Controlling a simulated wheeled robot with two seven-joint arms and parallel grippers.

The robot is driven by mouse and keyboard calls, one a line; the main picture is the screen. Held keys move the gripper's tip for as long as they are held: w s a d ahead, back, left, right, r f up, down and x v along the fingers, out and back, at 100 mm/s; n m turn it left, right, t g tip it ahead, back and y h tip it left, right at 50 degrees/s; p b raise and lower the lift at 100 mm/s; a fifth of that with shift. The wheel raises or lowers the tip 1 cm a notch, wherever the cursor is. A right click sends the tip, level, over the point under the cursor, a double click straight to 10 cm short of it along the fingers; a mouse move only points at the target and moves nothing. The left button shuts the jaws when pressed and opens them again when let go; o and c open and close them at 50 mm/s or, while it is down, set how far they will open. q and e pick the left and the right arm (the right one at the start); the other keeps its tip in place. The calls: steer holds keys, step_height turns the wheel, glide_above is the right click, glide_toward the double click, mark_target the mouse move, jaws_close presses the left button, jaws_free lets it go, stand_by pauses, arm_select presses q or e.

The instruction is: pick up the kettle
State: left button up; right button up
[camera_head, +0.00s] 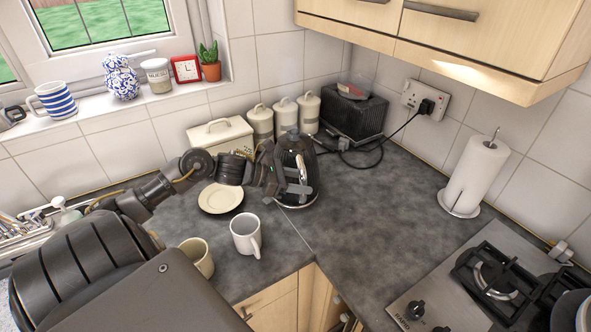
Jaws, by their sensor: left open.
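The dark kettle (297,152) stands upright on the grey counter in the corner, in front of the white canisters. My left arm reaches in from the left, and my left gripper (302,188) is at the kettle's near side, in front of its body. The gripper's fingers are open and overlap the kettle in the picture. I cannot tell whether they touch it or sit around its handle. Part of the kettle is hidden behind the gripper. My right gripper is not in view.
A white mug (243,238), a cream mug (197,262) and a plate (221,198) are below my left arm. A dark toaster (352,115) and canisters (283,118) stand behind the kettle. A paper towel roll (476,172) and hob (480,290) are right. Counter between is clear.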

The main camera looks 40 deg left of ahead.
arm_select(q)
steer(key=shift+w+d+f, duration=0.25)
steer(key=shift+w+d, duration=0.15)
steer(key=shift+w, duration=0.05)
jaws_close()
steer(key=shift+a, duration=0.1)
stand_by(1.0)
